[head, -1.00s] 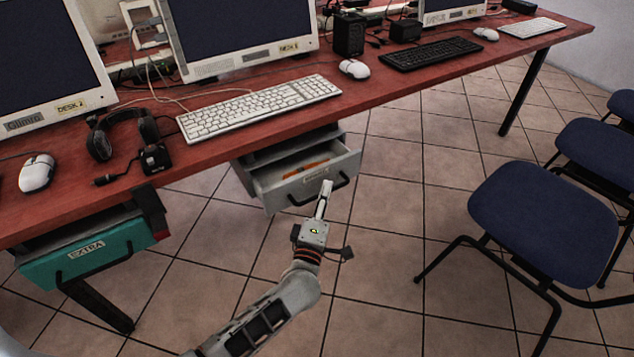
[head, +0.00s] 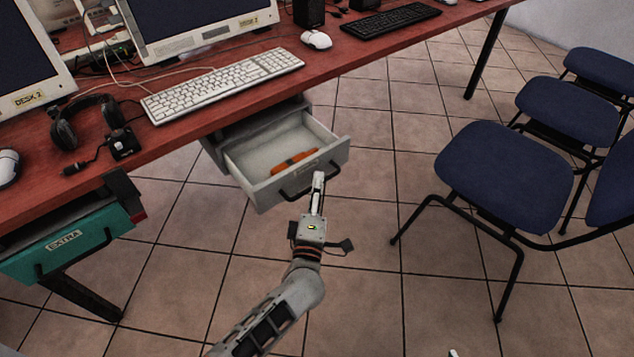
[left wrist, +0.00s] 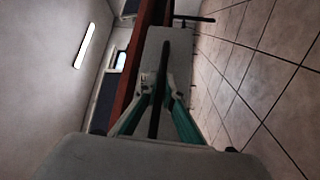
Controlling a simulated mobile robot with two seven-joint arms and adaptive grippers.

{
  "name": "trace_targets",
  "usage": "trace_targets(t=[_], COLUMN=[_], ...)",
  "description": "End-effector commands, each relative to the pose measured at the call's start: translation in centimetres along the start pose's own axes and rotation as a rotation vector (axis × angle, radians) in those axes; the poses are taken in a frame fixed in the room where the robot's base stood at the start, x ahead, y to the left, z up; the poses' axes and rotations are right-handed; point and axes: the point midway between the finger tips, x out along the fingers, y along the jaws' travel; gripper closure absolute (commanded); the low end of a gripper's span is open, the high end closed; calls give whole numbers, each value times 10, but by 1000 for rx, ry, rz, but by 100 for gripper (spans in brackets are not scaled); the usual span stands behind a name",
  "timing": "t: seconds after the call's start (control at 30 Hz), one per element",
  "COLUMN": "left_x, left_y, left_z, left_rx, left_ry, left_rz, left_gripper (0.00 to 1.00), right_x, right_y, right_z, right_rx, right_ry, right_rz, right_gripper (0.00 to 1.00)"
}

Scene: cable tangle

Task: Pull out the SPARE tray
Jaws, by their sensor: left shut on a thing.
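The grey tray (head: 335,153) under the desk is partly pulled out, with its label too small to read surely. An orange object (head: 294,161) lies inside it. A dark bar handle (head: 289,194) crosses its front. My left gripper (head: 318,180) is shut on the handle at its right part. In the left wrist view the dark handle (left wrist: 164,65) runs between the fingers, with the grey tray front (left wrist: 178,75) behind. A small pale tip at the head view's bottom edge may be my right gripper (head: 453,353); too little of it shows.
A teal tray labelled EXTRA (head: 95,245) hangs under the desk at the left. The red desk (head: 200,112) carries a keyboard (head: 222,86), a headset (head: 85,122) and monitors. Blue chairs (head: 505,170) stand at the right. The tiled floor between is clear.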

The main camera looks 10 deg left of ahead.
Motion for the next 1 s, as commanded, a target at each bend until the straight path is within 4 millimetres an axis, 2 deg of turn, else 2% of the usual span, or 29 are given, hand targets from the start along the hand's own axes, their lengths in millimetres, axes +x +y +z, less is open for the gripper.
trace_targets(t=[0.03, 0.1, 0.4, 0.53, 1.0], left_x=[0, 0, 0, -6, -73], left_y=[-1, -1, 0, -1, -8], left_z=[-1, -1, 0, 0, 0], left_rx=[0, 0, 0, 0, 4], left_ry=[1, 1, 0, 0, -3], left_rz=[-1, -1, -1, -1, -13], left_gripper=[88, 75, 75, 75, 75], right_x=[1, 1, 2, 2, 2], right_y=[0, 0, 1, 1, 1], right_z=[-1, -3, -8, -6, -2], right_rx=[1, 1, 4, 4, 2], right_ry=[3, 7, 16, 12, 5], right_rz=[0, 1, 4, 3, 2], right_gripper=[46, 46, 46, 46, 46])
